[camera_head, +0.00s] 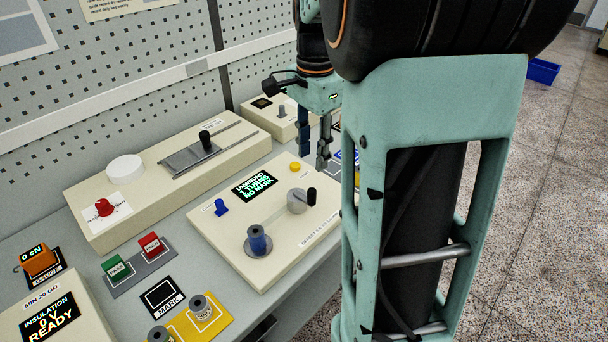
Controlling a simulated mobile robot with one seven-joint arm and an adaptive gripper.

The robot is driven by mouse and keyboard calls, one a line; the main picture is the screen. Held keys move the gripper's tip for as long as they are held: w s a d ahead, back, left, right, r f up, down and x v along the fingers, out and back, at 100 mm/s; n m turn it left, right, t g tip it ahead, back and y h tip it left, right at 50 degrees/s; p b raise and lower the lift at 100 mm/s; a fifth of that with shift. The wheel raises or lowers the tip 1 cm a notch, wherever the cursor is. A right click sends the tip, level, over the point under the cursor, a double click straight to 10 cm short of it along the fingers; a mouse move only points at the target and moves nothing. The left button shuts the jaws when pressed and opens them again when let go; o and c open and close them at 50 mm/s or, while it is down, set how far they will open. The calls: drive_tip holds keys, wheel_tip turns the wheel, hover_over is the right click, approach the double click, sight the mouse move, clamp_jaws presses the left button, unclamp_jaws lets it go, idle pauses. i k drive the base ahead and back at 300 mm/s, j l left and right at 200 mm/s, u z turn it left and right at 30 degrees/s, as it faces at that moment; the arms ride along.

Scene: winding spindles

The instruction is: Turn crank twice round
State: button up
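The crank (297,201) is a grey round hub with an upright black handle (311,196) on its right, on the cream winding panel (220,236). My gripper (313,158) hangs above and behind the crank, apart from it. Its two fingers point down with a gap between them, and I see nothing in the gap. The panel's display (255,187) seems to read "UNWOUND 1 TURNS NO MARK". A blue spool (258,240) sits on a grey round base at the panel's front.
A long cream unit with a red knob (104,207) stands left. A yellow tray (222,318) with grey spools is in front. My arm hides the right side.

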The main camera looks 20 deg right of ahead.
sight(298, 200)
drive_tip(key=l+u, duration=0.7)
drive_tip(key=l, duration=0.1)
